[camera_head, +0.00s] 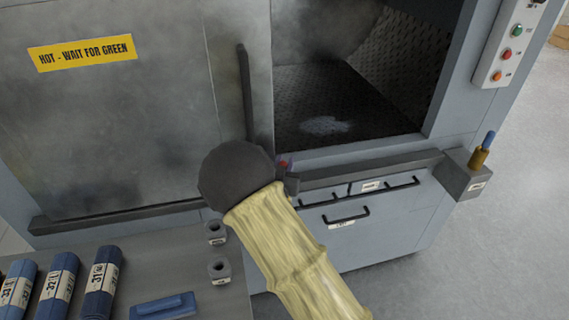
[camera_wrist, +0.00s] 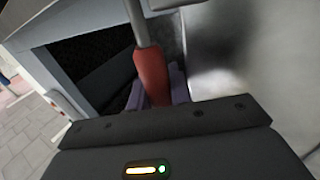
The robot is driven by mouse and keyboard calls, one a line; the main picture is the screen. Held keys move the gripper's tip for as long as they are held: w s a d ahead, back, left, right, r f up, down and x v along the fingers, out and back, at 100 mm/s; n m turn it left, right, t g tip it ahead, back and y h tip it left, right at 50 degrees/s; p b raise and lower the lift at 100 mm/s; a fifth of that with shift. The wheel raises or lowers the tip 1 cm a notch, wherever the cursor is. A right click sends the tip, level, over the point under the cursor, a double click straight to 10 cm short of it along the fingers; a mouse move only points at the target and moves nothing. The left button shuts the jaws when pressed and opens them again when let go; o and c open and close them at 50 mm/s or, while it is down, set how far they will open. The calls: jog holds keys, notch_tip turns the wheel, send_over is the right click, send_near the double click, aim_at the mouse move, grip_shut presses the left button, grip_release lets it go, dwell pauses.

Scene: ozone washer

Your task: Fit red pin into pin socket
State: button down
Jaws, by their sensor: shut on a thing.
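The red pin (camera_wrist: 152,76) is between the purple-grey fingers of my gripper (camera_wrist: 165,88) in the wrist view. A grey rod runs up from its red part; I cannot tell whether it belongs to the pin. In the head view my gripper (camera_head: 287,168) is in front of the washer's lower sill, mostly hidden by my dark wrist and yellow sleeve, with a small reddish patch showing. Two small dark sockets, one upper (camera_head: 215,233) and one lower (camera_head: 220,269), stand on the bench. Their labels are too small to read, so I cannot tell which is the pin socket.
The washer's sliding door (camera_head: 120,130) stands left of the open chamber (camera_head: 345,105). A grey box (camera_head: 463,178) at right holds a blue and brass pin (camera_head: 483,152). Blue rolls (camera_head: 100,283) and a blue block (camera_head: 164,306) lie on the bench (camera_head: 150,265).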

jog(key=shift+f+b, duration=0.5)
jog(key=shift+f, duration=0.15)
jog(key=c, duration=1.2)
grip_release()
jog(key=shift+r, duration=0.1)
jog(key=shift+a, duration=0.1)
jog(key=shift+s+a, duration=0.1)
jog(key=shift+s, duration=0.45)
jog(key=s+b, duration=0.1)
jog(key=s, duration=0.4)
jog(key=s+a+b, duration=0.1)
jog(key=s, duration=0.4)
jog(key=s+a+b, duration=0.1)
jog(key=s, duration=0.5)
jog(key=shift+s+a, duration=0.1)
jog(key=shift+a, duration=0.1)
